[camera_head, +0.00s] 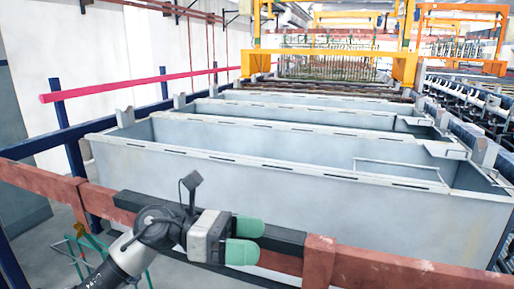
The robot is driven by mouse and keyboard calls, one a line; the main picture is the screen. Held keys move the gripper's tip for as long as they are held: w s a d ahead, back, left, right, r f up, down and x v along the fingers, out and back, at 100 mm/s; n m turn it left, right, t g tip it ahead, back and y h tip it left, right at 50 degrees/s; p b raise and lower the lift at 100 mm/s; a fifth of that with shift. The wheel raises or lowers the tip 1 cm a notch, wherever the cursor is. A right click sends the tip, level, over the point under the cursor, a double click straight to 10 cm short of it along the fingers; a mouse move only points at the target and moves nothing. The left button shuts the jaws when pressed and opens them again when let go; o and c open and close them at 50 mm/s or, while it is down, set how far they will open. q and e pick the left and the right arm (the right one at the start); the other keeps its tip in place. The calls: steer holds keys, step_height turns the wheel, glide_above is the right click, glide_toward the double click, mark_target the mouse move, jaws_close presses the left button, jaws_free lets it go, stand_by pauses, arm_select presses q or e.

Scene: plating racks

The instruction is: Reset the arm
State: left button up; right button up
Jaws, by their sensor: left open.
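My left gripper (246,240) is in the lower middle of the head view. It has a light grey body, a dark grey face and two green fingertips that point right. The fingertips stand apart with nothing between them. It is in front of a brown-red rail with a black block (275,237) on it. The dark grey left arm (130,250) comes in from the lower left. A small dark bracket rises above the gripper. My right gripper is not in view.
Long grey open tanks (290,185) stand in rows behind the brown-red rail (345,265). A pink-red rail (130,85) on blue posts runs along the left. An orange gantry (330,55) with hanging racks stands at the back. Thin green bars (82,262) show at lower left.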

arm_select(q)
steer(key=w+a+f+m+t+y, duration=0.1)
steer(key=a+f+m+t+y, duration=0.5)
steer(key=m+t, duration=0.8)
steer(key=w+a+f+m+t+y, duration=0.1)
steer(key=a+f+m+t+y, duration=0.55)
steer(key=m, duration=1.25)
steer(key=s+a+f+n+g+y, duration=0.4)
steer(key=s+f+n, duration=0.2)
steer(key=f, duration=0.2)
steer(key=s+a+f+n+g, duration=0.1)
steer(key=s+f+n+g, duration=0.2)
steer(key=s+f+g, duration=0.5)
steer(key=s+a+f+n+g, duration=0.2)
steer(key=s+f+n+g, duration=0.1)
steer(key=s, duration=0.8)
step_height(320, 180, down, 28)
steer(key=s+g, duration=0.1)
steer(key=s, duration=0.1)
steer(key=s+a+f+g+y, duration=0.1)
steer(key=s+a+f, duration=0.1)
steer(key=s+f, duration=1.2)
steer(key=shift+s+a+f, duration=0.3)
steer(key=shift+s, duration=0.45)
